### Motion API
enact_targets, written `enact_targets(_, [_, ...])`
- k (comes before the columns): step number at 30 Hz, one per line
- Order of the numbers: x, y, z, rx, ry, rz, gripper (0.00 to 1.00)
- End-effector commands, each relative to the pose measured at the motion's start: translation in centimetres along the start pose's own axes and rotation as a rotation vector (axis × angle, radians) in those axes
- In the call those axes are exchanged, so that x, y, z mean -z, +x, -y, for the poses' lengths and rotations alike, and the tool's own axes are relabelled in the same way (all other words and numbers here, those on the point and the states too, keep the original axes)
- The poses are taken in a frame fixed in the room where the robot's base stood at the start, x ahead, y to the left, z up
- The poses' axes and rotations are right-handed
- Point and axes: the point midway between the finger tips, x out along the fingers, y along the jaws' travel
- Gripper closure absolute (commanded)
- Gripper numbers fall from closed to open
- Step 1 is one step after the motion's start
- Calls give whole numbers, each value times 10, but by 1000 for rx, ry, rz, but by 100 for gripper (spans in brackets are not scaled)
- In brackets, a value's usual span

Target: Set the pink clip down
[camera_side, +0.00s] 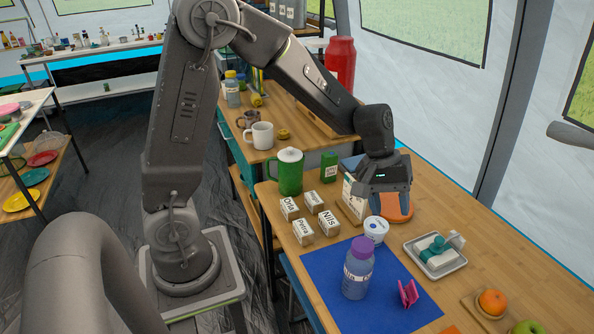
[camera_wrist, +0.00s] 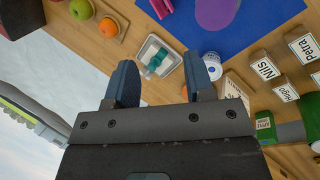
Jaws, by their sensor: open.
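The pink clip (camera_side: 408,293) rests on the right part of the blue mat (camera_side: 385,310), next to the purple-capped bottle (camera_side: 357,272). The clip also shows at the top of the wrist view (camera_wrist: 162,7), near the mat's edge. My gripper (camera_side: 386,200) is above the table behind the white tub (camera_side: 376,229), well away from the clip. Its two fingers (camera_wrist: 160,82) are apart with nothing held between them.
A grey tray (camera_side: 437,262) with a teal item stands right of the mat. An orange (camera_side: 491,302) sits at the lower right. Several name blocks (camera_side: 303,232), a green pitcher (camera_side: 289,174) and a box (camera_side: 353,199) stand left of my gripper.

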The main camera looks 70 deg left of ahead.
Motion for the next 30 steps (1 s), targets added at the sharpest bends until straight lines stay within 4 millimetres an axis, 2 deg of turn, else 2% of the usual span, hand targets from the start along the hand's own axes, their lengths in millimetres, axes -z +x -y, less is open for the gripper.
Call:
enact_targets(1, [-14,-23,1,-2,76,-37,51])
enact_targets(3, [-32,-47,8,8,177,-79,51])
enact_targets(9, [-83,-102,38,58,451,-218,51])
enact_targets(12, [-105,-122,58,94,573,-293,51])
enact_targets(15, [-122,-134,77,132,672,-359,51])
enact_targets(21, [-140,-145,102,189,785,-443,51])
enact_targets(30, [-142,-146,108,203,806,-458,51])
